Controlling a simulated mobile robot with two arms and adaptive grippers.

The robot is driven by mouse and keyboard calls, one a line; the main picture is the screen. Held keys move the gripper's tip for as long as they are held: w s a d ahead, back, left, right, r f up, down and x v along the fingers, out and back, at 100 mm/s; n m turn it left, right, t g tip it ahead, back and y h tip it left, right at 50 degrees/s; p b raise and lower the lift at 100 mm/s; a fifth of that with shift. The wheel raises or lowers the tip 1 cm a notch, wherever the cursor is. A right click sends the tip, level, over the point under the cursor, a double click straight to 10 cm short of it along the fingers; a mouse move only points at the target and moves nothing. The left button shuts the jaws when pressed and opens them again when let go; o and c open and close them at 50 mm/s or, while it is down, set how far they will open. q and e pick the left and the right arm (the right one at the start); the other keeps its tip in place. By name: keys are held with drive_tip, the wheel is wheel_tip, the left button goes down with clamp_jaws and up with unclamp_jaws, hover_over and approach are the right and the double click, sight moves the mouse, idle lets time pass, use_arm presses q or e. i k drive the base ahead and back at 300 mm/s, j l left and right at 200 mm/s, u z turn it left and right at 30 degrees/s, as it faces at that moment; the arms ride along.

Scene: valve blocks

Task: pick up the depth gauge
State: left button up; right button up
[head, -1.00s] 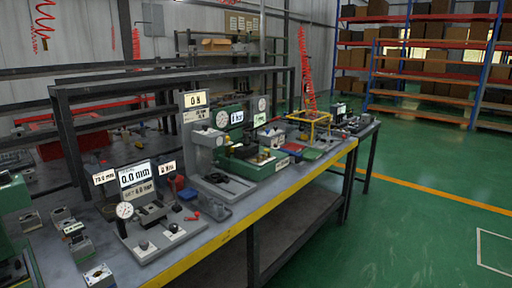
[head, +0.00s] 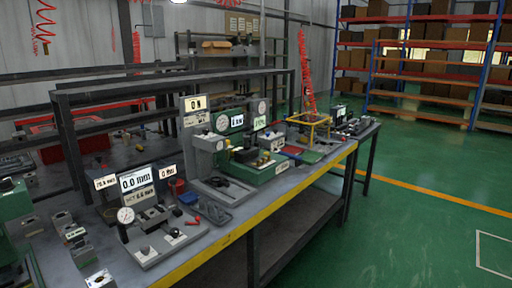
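A round white dial gauge (head: 125,215) stands on a grey station base (head: 168,243) at the near left of the bench. A display reading 0.0 mm (head: 136,181) stands just behind it. This may be the depth gauge, but I cannot tell for sure. Other dials show farther along, one on a grey press (head: 222,122) and one at the back (head: 262,107). Neither of my grippers is in view.
The long grey bench with a yellow front edge (head: 235,239) is crowded with fixtures, including a green machine (head: 255,173) and a yellow frame (head: 309,128). A dark rack frame (head: 180,83) runs behind it. The green floor (head: 415,235) at right is clear.

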sight(76, 236)
drive_tip(key=i+j+u, duration=0.1)
drive_tip(key=u, duration=0.3)
drive_tip(key=i+j+u, duration=0.15)
drive_tip(key=u, duration=0.2)
drive_tip(key=i+j+u, duration=0.15)
drive_tip(key=u, duration=0.25)
drive_tip(key=j, duration=0.1)
